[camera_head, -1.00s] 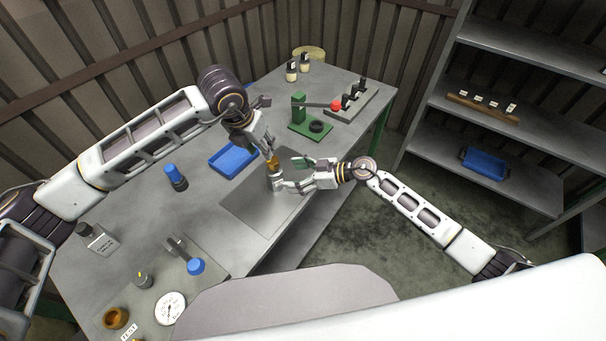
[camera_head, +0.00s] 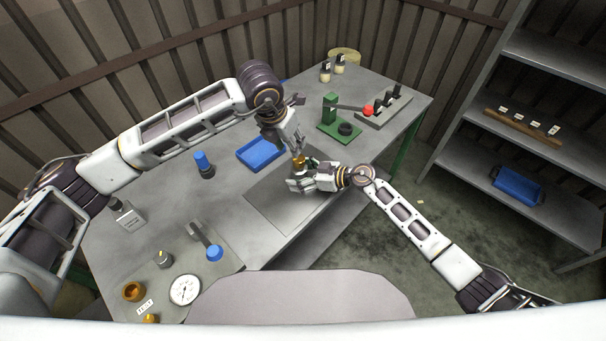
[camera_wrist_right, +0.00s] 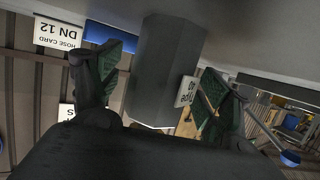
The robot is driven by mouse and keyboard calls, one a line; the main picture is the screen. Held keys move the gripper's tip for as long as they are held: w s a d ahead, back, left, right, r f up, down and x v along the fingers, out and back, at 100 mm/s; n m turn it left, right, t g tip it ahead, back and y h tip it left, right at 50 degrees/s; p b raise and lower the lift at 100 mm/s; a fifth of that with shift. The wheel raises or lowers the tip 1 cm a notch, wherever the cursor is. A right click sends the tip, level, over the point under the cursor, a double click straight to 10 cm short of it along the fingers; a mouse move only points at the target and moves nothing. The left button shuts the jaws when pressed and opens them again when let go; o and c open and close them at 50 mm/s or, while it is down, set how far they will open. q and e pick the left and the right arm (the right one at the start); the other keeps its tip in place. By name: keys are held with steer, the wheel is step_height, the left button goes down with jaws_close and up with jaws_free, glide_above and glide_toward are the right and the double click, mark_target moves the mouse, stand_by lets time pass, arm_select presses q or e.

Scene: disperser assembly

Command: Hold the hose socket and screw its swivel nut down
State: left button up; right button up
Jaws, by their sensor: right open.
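In the head view a small brass-coloured part, which looks like the hose socket (camera_head: 299,160), stands over the grey mat at the bench's front edge. My left gripper (camera_head: 298,150) comes down on it from above and appears closed on its top; the contact is small in the picture. My right gripper (camera_head: 300,181) is at the grey part just below, its fingers hiding most of it. In the right wrist view a large grey hexagonal body, seemingly the swivel nut (camera_wrist_right: 168,65), stands between the open green-padded fingers (camera_wrist_right: 160,95), with gaps at both sides.
A blue tray (camera_head: 241,155) and a blue-capped bottle (camera_head: 204,170) are left of the grippers. A dial gauge (camera_head: 185,290) lies front left. The grey mat (camera_head: 262,205) has bare room.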

steer(key=c, duration=1.6)
steer(key=o, duration=0.8)
steer(key=c, duration=0.7)
